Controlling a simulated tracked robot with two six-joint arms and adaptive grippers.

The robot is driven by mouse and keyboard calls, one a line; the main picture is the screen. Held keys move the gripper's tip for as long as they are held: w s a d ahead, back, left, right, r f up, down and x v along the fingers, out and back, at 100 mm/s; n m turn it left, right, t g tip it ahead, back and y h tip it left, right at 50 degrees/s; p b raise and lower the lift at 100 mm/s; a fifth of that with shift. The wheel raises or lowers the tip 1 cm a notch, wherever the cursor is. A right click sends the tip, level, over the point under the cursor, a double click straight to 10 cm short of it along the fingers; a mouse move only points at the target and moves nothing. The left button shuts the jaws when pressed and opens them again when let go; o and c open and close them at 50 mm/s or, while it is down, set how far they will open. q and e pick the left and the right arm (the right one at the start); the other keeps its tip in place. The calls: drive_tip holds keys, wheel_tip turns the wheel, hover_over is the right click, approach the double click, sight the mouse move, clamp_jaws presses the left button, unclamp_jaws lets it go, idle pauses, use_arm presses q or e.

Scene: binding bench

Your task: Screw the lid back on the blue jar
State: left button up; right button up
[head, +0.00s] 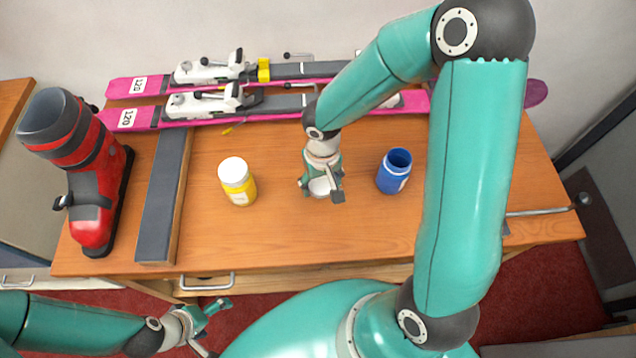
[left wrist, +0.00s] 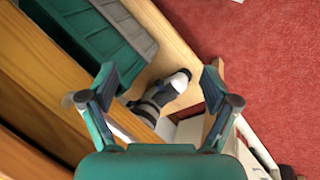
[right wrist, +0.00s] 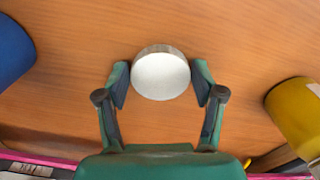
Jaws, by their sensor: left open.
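The blue jar (head: 393,173) stands upright and open on the bench, right of my right gripper. Its blue side also shows at the left edge of the right wrist view (right wrist: 12,52). The lid (right wrist: 160,76) is a round white disc with a grey rim; in the head view it is a pale disc (head: 319,187). My right gripper (head: 321,189) has its fingers against opposite sides of the lid, left of the blue jar. Whether the lid touches the bench is unclear. My left gripper (head: 213,328) is open and empty, in front of the bench.
A yellow jar (head: 241,191) with a white cap stands left of my right gripper. A grey-topped bar (head: 161,195) and a red ski boot (head: 92,205) are further left. Pink skis (head: 190,112) lie along the back. The bench front (head: 300,245) is clear.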

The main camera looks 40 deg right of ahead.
sight(322, 185)
drive_tip(key=shift+c, duration=0.2)
wheel_tip(322, 185, up, 20)
drive_tip(key=shift+p, duration=0.4)
idle(0.5)
